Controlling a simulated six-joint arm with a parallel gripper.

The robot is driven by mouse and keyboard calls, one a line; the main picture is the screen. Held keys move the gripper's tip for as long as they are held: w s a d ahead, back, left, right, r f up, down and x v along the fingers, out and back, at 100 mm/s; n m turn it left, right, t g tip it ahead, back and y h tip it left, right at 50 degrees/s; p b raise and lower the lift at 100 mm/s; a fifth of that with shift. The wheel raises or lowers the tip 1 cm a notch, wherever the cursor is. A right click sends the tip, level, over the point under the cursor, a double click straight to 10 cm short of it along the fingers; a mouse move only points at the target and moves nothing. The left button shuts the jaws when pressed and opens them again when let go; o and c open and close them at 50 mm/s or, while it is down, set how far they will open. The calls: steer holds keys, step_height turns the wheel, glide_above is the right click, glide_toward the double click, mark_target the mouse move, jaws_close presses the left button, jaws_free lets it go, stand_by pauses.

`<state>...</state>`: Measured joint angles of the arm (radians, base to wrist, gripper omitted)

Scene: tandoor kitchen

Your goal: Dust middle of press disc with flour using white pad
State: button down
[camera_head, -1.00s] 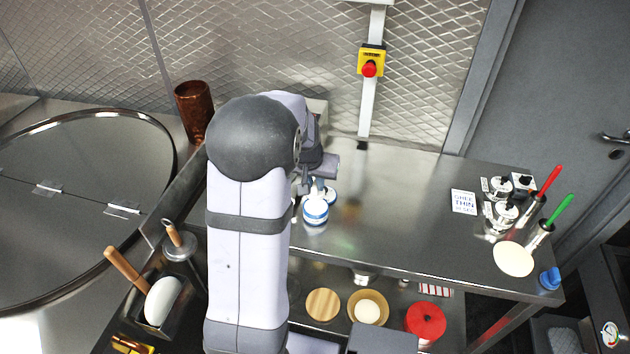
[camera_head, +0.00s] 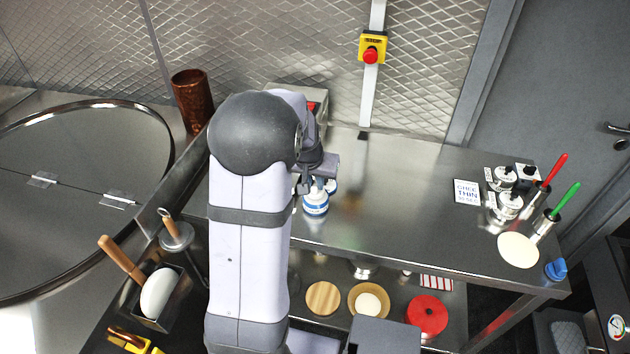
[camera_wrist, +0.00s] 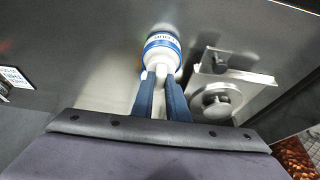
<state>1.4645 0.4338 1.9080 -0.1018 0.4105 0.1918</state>
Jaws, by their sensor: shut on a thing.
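My gripper (camera_wrist: 162,76) is shut on a small pale piece between its two blue fingers. This may be the white pad's handle; the pad's face is hidden. A white jar with blue bands and lettering (camera_wrist: 161,50) stands just beyond the fingertips. In the head view the jar (camera_head: 316,204) is on the steel counter, right below my gripper (camera_head: 317,182). A metal assembly with a round disc and dark knob (camera_wrist: 215,103) lies right of the fingers in the wrist view. It may be the press; my arm hides that area in the head view.
A copper cup (camera_head: 192,98) stands at the back left. A "GHEE THIN" card (camera_head: 467,192), knobbed metal pieces (camera_head: 508,205) and red and green handled tools are at the right. The counter's middle (camera_head: 400,200) is clear. A lower shelf holds a red lid (camera_head: 426,314).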

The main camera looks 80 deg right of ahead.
mark_target(315, 185)
steer(key=shift+f+b, duration=0.45)
steer(key=shift+f, duration=0.15)
stand_by(1.9)
steer(key=shift+r, duration=0.15)
steer(key=shift+r+p, duration=2.75)
steer(key=shift+r, duration=0.7)
